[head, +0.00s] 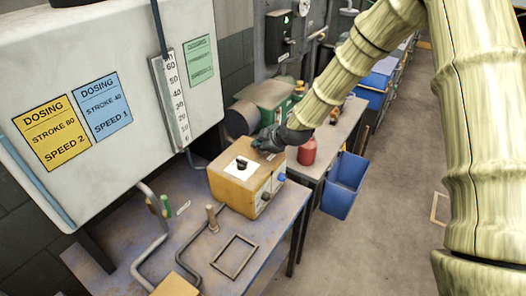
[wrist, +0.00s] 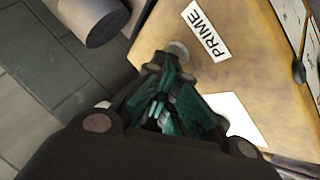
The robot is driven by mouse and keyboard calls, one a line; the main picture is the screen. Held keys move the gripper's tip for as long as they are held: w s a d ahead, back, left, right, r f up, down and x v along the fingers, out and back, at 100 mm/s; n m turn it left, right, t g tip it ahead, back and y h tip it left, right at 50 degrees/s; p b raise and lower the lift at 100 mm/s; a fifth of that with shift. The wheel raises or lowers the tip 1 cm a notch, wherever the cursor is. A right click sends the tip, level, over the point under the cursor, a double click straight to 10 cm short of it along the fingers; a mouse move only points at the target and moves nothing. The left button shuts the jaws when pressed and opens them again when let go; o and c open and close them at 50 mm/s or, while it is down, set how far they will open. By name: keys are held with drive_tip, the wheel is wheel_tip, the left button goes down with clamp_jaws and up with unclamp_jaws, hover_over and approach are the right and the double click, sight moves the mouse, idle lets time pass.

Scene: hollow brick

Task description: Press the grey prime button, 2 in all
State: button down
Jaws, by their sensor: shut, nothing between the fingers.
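The pump box (head: 235,187) is an orange-yellow case on the bench, with a white panel and black knob (head: 242,163) on top. In the wrist view its top (wrist: 255,70) carries a white PRIME label (wrist: 205,34). The grey round prime button (wrist: 178,49) shows beside that label. My gripper (wrist: 167,68) is shut and empty, its fingertips right at the button's near edge; I cannot tell whether they touch it. In the head view my gripper (head: 264,147) is over the box's far edge and hides the button.
A white tank (head: 110,60) with yellow and blue dosing cards and a level scale stands at left. A green motor (head: 270,97), a red container (head: 307,152) and a blue bin (head: 343,185) are beyond the box. Pipes and a frame (head: 235,256) lie on the bench.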

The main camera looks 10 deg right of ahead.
sight(260, 152)
idle(0.4)
drive_tip(key=shift+r+p, duration=0.4)
drive_tip(key=shift+r, duration=0.4)
wheel_tip(260, 152, up, 5)
drive_tip(key=shift+p, duration=1.25)
